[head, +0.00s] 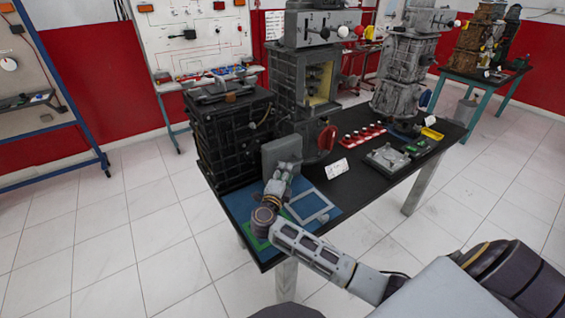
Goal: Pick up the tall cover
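A grey, flat, upright panel, which looks like the tall cover (279,153), shows beside the dark engine block, above the back of the blue mat (238,204). My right gripper (285,170) is right in front of the panel's lower part and overlaps it. The fingertips are small and blend with the grey panel, so I cannot tell whether they are closed on it. I also cannot tell whether the panel rests on the table or is held up. My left gripper is not in view.
The black table (350,185) carries a dark engine block (232,140), a grey engine trainer (300,75) and another engine (400,75). A grey frame (322,213) lies on the mat. A white card (337,168) and a grey plate (387,158) are to the right.

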